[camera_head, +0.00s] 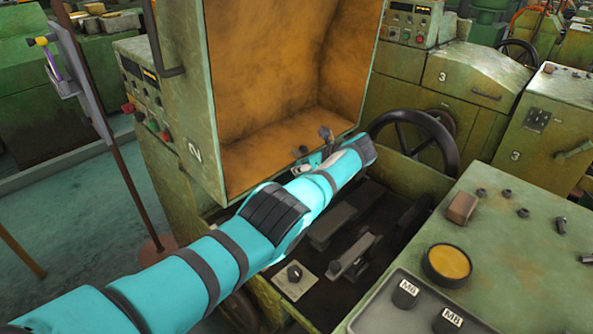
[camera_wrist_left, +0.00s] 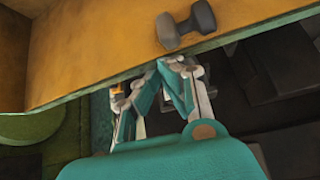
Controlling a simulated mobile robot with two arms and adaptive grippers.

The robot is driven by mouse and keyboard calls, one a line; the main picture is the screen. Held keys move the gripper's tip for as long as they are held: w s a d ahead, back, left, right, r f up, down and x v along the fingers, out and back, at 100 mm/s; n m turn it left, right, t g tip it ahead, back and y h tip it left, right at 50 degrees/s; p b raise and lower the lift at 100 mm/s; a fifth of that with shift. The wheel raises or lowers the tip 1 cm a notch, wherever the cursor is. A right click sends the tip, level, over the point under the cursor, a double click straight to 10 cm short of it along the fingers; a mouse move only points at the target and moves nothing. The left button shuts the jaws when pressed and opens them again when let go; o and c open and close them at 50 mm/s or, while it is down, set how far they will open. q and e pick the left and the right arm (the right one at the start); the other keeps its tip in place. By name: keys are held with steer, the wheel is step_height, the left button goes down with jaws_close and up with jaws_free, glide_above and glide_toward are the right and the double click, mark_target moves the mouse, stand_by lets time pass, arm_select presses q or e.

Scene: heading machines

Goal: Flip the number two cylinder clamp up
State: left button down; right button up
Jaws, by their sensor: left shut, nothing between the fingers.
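The machine marked 2 (camera_head: 195,152) stands at the centre with its green cover raised, showing an orange-brown inside. A small dark knobbed lever (camera_head: 326,134), which looks like the clamp, sits at the lower edge of that inside. In the left wrist view the dark dumbbell-shaped piece (camera_wrist_left: 187,25) lies against the orange surface, just beyond the fingertips. My left gripper (camera_head: 318,162) is just below the lever, partly hidden by my teal arm. In the left wrist view its fingers (camera_wrist_left: 172,64) are together and empty, apart from the dark piece. My right gripper is not in view.
A dark handwheel (camera_head: 415,140) stands right of the raised cover. Below my arm is an open bay with a dark metal bracket (camera_head: 353,256). A green control panel (camera_head: 500,240) with knobs fills the lower right. A thin brown post (camera_head: 115,150) stands at left.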

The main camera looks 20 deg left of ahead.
arm_select(q)
steer(key=shift+d, duration=0.1)
steer(key=v, duration=1.2)
steer(key=shift+s, duration=0.1)
